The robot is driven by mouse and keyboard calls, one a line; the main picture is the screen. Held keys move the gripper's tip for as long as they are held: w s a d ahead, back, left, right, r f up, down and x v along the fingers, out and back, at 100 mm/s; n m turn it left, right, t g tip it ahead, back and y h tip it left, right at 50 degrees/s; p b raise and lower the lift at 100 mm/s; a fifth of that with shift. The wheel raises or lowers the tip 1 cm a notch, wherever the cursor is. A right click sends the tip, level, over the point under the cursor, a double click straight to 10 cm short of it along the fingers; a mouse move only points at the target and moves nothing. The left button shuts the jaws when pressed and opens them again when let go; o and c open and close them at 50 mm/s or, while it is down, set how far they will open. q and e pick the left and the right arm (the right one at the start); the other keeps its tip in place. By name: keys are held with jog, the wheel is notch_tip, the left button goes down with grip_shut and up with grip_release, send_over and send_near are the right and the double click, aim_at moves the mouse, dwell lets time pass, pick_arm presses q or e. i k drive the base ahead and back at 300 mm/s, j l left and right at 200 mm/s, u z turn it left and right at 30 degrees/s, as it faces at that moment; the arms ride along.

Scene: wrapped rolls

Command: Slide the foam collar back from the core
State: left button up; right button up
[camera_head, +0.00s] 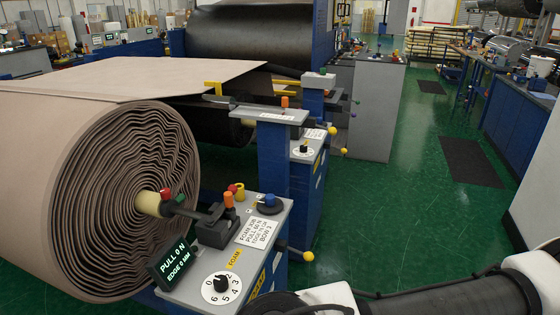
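A large tan wrapped roll (75,205) fills the left side, its wavy layered end facing right. A short cream cylinder (148,204) sticks out of the roll's centre. I cannot tell whether it is the foam collar or the bare core. A dark arm with a red knob (166,194) reaches from the grey-topped stand (195,290) to this cylinder and seems to meet its end. Part of my arm (440,298) crosses the bottom right. No fingertips of either gripper show.
The stand carries a black display (173,262) reading "PULL 0 N, EDGE 0 MM", a white dial (221,288), an orange-topped lever (228,200) and a blue knob (269,202). A second control stand (290,150) is behind. Green floor (390,215) is open to the right.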

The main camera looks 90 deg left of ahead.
aim_at(166, 206)
jog(key=i+j+u, duration=0.55)
jog(key=i+u, duration=0.85)
jog(key=i+l+u, duration=0.1)
jog(key=i+u, duration=0.7)
jog(key=i+l+u, duration=0.1)
jog(key=i+u, duration=0.25)
jog(key=i, duration=0.15)
jog(key=i+l+u, duration=0.3)
jog(key=i+j, duration=0.05)
jog(key=i, duration=0.05)
